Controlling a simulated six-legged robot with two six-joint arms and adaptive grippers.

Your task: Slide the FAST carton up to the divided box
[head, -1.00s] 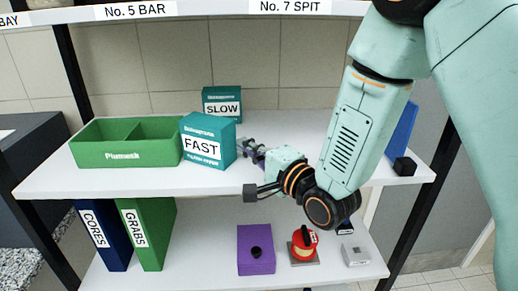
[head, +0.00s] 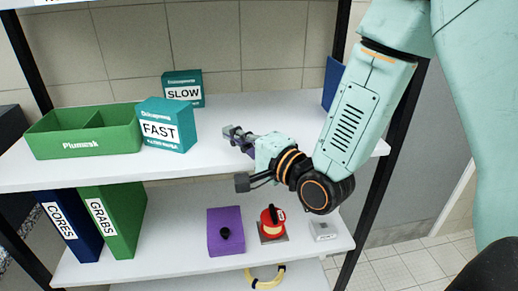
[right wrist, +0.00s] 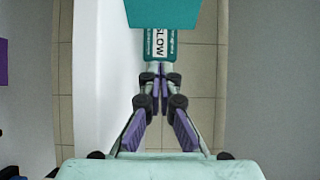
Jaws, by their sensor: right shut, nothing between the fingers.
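The FAST carton (head: 168,127) is a teal box with a white label, upright on the upper white shelf. It stands at the right end of the green divided box (head: 90,146), overlapping its corner in the head view; I cannot tell whether they touch. My right gripper (head: 232,134) is shut and empty, to the right of the carton with a clear gap. In the right wrist view the shut fingers (right wrist: 159,78) point toward a teal carton face (right wrist: 162,13), probably the FAST carton, cut off by the top edge. My left gripper is not in view.
The teal SLOW carton (head: 183,89) stands farther back on the upper shelf (head: 60,178). A blue item (head: 332,82) stands at the right end.

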